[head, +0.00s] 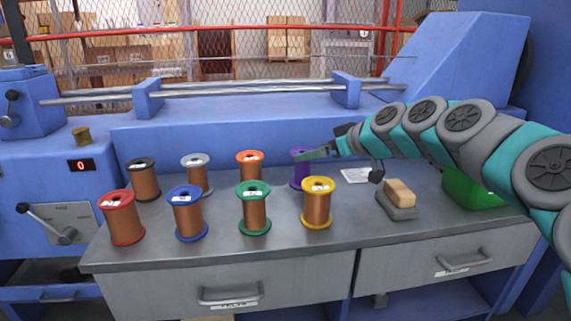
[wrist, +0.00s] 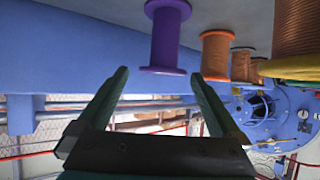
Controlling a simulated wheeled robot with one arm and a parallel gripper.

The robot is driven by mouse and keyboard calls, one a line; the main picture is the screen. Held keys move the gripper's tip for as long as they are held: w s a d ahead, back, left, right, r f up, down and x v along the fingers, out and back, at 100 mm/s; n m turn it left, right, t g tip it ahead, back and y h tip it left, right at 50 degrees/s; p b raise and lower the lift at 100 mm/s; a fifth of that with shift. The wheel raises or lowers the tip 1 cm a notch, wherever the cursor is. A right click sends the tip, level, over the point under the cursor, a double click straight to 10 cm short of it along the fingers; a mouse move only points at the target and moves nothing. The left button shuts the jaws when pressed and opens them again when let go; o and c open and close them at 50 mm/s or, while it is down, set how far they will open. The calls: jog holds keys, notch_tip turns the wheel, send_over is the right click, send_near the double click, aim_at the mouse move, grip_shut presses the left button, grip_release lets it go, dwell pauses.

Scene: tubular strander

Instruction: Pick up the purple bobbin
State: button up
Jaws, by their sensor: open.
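The purple bobbin (head: 299,172) stands upright in the back row on the grey bench top, at the right end of that row. In the wrist view the purple bobbin (wrist: 165,38) appears at the top, just beyond and between the fingertips. My gripper (head: 308,154) reaches in from the right, and in the head view its fingers overlap the upper part of the bobbin. In the wrist view my gripper (wrist: 158,74) has its two fingers apart with nothing between them. Whether a finger touches the bobbin cannot be told.
An orange bobbin (head: 250,166) stands left of the purple one, and a yellow bobbin (head: 317,203) stands in front. Several other bobbins fill the left of the bench. A tan block (head: 399,192) and a green bin (head: 470,188) lie right. The blue machine wall (head: 240,135) rises behind.

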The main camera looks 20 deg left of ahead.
jog(key=x, duration=0.5)
jog(key=p+x, duration=0.1)
jog(key=x, duration=0.2)
jog(key=shift+s+a+f, duration=0.1)
jog(key=shift+s+f, duration=0.05)
jog(key=shift+s, duration=0.15)
jog(key=shift+c, duration=0.4)
jog(key=c, duration=1.1)
